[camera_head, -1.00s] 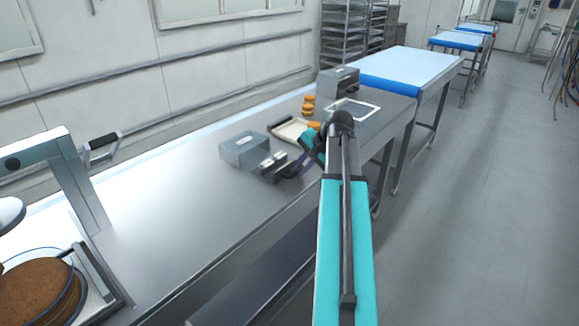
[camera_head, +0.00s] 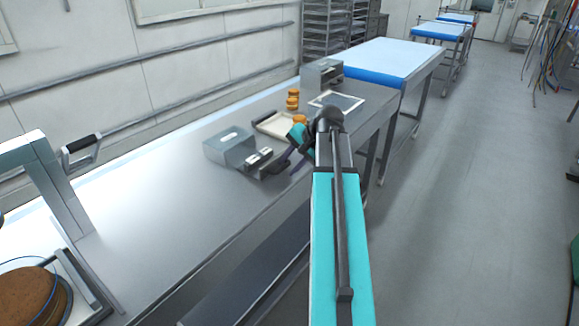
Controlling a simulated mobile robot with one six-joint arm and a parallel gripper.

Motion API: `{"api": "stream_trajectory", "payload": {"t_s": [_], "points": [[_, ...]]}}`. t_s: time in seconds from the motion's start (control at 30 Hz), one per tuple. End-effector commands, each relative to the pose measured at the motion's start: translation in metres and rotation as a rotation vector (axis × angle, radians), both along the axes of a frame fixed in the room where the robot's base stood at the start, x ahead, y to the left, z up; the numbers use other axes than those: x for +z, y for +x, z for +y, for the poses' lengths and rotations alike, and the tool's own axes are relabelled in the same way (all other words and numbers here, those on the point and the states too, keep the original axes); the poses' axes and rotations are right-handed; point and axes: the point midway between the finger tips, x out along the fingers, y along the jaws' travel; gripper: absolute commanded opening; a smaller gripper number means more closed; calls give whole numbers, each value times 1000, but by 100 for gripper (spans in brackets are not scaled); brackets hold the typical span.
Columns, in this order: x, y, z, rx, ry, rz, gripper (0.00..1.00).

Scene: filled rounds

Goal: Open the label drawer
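A grey metal box (camera_head: 230,146) with a pale mark on top stands on the steel table; I take it for the one with the label drawer. My gripper (camera_head: 262,163) is low over the table at the box's right front side, close to a small silver part there. I cannot tell whether that part is a drawer front or handle, or whether my gripper touches it. The fingers are small and dark, and their gap is not clear. No open drawer can be made out.
A pale tray (camera_head: 274,125) lies behind my gripper, with stacked orange-brown rounds (camera_head: 292,100) beside it. Brown rounds (camera_head: 28,296) sit at the lower left. The table's middle is bare.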

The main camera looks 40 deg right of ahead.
Motion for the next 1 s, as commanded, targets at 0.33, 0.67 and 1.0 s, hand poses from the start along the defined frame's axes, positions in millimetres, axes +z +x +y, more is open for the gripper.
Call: {"api": "stream_trajectory", "payload": {"t_s": [0.33,0.67,1.0], "points": [[21,-14,-4,-2,-1,-1,31],[53,-36,-11,-4,-2,-3,31],[87,-59,-18,-7,-3,-2,31]]}}
